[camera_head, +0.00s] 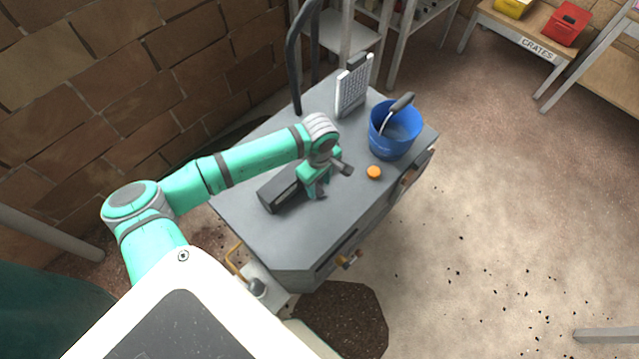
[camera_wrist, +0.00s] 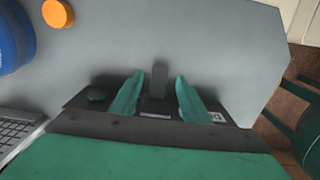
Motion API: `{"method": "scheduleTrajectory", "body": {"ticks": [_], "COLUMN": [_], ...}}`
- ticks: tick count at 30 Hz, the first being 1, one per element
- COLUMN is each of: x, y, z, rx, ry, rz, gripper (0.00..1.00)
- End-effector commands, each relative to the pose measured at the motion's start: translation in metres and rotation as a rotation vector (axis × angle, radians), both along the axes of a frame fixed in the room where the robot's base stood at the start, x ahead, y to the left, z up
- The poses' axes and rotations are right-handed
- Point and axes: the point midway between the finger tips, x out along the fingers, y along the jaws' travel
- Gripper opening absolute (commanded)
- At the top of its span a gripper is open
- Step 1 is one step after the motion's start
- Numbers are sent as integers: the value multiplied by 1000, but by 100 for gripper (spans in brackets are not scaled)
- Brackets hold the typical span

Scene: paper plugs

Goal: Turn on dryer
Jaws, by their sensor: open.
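The grey machine, which looks like the dryer (camera_head: 290,245), stands in the middle of the head view. A dark control box (camera_head: 280,188) sits on its flat top; it also shows in the wrist view (camera_wrist: 75,100). My gripper (camera_head: 318,191) is open and low over the box. Its two green fingers (camera_wrist: 158,98) stand on either side of the lever, with gaps visible. Whether either finger touches it cannot be told.
A blue bucket (camera_head: 386,140) with a scoop handle (camera_head: 402,102) and an orange disc (camera_head: 374,172) stand on the machine top. A white gridded panel (camera_head: 353,88) stands upright behind. Dark granules (camera_head: 345,318) lie below the front. The right floor is mostly free.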

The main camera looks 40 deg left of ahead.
Motion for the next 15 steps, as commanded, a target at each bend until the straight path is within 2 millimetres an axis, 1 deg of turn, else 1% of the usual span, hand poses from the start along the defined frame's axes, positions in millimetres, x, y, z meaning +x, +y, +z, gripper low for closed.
{"method": "scheduleTrajectory", "body": {"ticks": [2,5,15], "x": [0,1,0], "y": [0,1,1], "z": [4,16,78], "rx": [0,0,1], "ry": [-1,-2,-2], "rz": [0,1,-1], "gripper": [42,42,42]}}
